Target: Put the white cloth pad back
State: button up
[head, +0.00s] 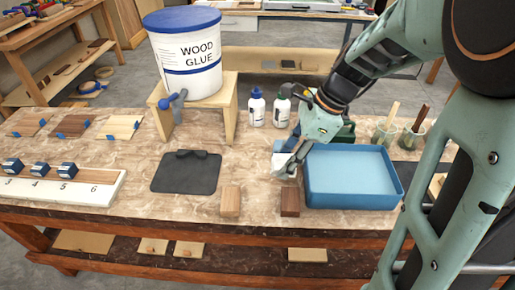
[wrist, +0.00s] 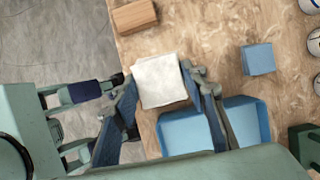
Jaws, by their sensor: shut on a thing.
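The white cloth pad (head: 280,160) is a small folded square just left of the blue tray (head: 352,200) in the head view. My gripper (head: 290,166) is shut on it. In the wrist view the white pad (wrist: 160,80) sits between the two fingers of my gripper (wrist: 160,84), gripped at its left and right sides. The blue tray (wrist: 252,118) shows partly behind the fingers there. A small blue square pad (wrist: 258,60) lies on the table beyond the right finger. The pad's height over the table is hard to tell.
A dark block (head: 290,202) and a lighter block (head: 231,202) stand near the front edge. A black clipboard-like mat (head: 186,172) lies left. Two bottles (head: 256,108) (head: 282,109) stand behind. Cups (head: 384,134) stand behind the tray. Bare table lies between mat and gripper.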

jog(key=w+a+f, duration=0.3)
jog(key=w+a, duration=0.1)
jog(key=w, duration=0.1)
send_over(255, 172)
jog(key=d, duration=0.2)
jog(key=f, duration=0.5)
jog(key=shift+s+b, duration=0.3)
jog(key=shift+w+a+f, duration=0.1)
jog(key=shift+a, duration=0.05)
jog(key=shift+w+a+f, duration=0.1)
jog(key=shift+f, duration=0.8)
jog(key=shift+w+a+f, duration=0.1)
jog(key=shift+f, duration=0.8)
jog(key=shift+f, duration=0.1)
jog(key=shift+f+b, duration=0.15)
jog(key=shift+b, duration=0.15)
jog(key=o, duration=1)
